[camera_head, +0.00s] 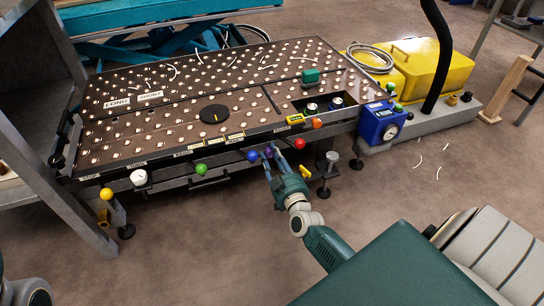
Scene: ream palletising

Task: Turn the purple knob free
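The purple knob (269,151) is on the front rail of the ball-studded table, between a blue knob (253,156) and a red knob (300,143). It is small and partly hidden by my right gripper. My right gripper (270,154) reaches up to the rail from below, with its two fingers apart and their tips at the purple knob, one on each side. I cannot tell whether the fingers press on it. Only a bit of my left arm shows in the bottom left corner; its gripper is out of view.
The rail also carries green (201,169), white (138,177), yellow (106,194) and orange (317,123) knobs. A yellow handle (305,172) hangs just right of my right gripper. A blue box with a gauge (380,122) stands at the table's right end. The floor in front is mostly clear.

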